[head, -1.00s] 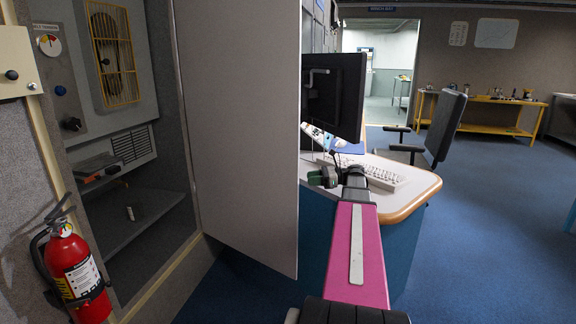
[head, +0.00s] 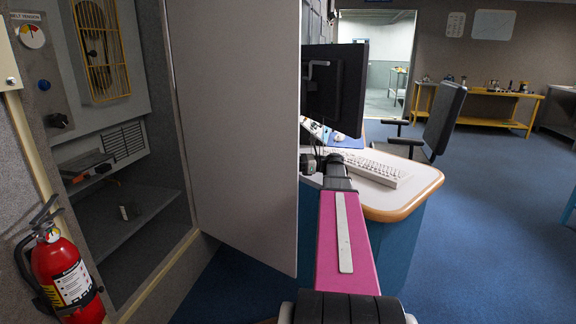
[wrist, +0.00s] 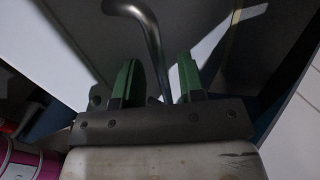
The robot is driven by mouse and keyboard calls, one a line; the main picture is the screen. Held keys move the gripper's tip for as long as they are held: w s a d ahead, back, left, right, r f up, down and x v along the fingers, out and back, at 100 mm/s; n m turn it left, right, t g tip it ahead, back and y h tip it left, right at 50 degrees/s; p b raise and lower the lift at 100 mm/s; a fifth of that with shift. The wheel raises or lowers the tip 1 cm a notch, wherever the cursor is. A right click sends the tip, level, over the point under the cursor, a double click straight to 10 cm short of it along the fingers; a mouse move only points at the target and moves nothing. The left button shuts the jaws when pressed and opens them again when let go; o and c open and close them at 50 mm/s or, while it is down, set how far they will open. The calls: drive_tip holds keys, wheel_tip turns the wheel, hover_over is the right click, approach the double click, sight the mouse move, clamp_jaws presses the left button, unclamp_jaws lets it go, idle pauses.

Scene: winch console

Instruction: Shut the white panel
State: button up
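The white panel (head: 235,130) is a tall, flat door standing open beside the cabinet on the left in the head view. My arm reaches forward just right of its free edge. My gripper (head: 309,163) is small and dark there, apparently partly hidden by the panel's edge. In the wrist view, my gripper (wrist: 157,78) has its two green fingers apart. A bent grey metal bar (wrist: 150,35) shows between and beyond them; I cannot tell whether they touch it. A pale flat surface lies behind the bar.
The open cabinet (head: 150,205) has a shelf and a yellow grille (head: 102,55). A red fire extinguisher (head: 68,275) hangs at its front left. A desk (head: 405,200) with a monitor (head: 338,85) and keyboard (head: 375,168) stands close right of the panel. Blue floor is clear farther right.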

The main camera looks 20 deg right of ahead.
drive_tip(key=shift+x, duration=0.8)
clamp_jaws()
